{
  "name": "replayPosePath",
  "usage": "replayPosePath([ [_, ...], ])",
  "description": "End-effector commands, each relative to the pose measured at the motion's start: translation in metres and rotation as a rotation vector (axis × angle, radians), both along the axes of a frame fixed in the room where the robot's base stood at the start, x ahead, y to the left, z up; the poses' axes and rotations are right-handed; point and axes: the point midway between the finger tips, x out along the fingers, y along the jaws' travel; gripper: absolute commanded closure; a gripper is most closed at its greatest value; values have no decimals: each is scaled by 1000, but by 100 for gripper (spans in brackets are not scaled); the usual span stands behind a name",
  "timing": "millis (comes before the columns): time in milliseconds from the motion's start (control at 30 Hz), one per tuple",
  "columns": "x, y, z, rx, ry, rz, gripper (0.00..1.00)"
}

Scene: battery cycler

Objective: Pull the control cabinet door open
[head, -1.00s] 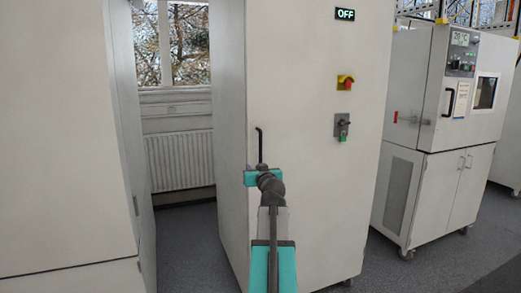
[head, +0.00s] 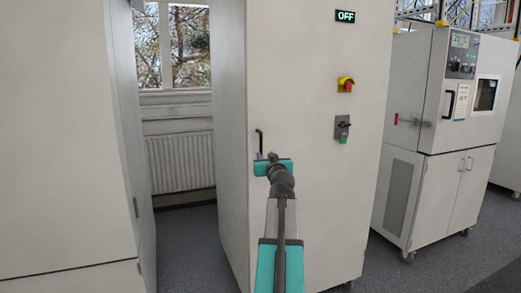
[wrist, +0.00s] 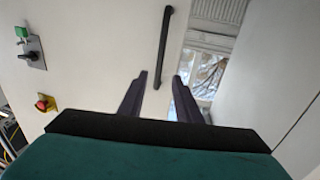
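The control cabinet door (head: 300,100) is a tall pale panel that looks closed in the head view. Its black vertical bar handle (head: 259,140) is near the door's left edge, with its lower end close to my gripper (head: 272,157). In the wrist view, the handle (wrist: 164,45) runs down from the top middle. My gripper (wrist: 160,76) is open there, and the handle's near end shows between its two dark fingers. The fingers are not closed on the handle. I cannot tell how far they are from it in depth.
The door carries an OFF display (head: 345,15), a red-yellow knob (head: 345,84) and a grey switch with a green part (head: 342,128). Another cabinet (head: 60,130) stands close on the left, with a narrow gap to a radiator (head: 180,162). A test chamber (head: 440,100) stands right.

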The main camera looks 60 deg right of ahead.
Motion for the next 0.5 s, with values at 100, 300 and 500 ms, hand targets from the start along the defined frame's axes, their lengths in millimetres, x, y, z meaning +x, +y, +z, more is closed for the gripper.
replayPosePath([
  [100, 8, -9, 1, 0, 0, 0, 69],
  [300, 21, -24, 1, 0, 0, 0, 69],
  [500, 33, -38, 1, 1, 1, 0, 69],
])
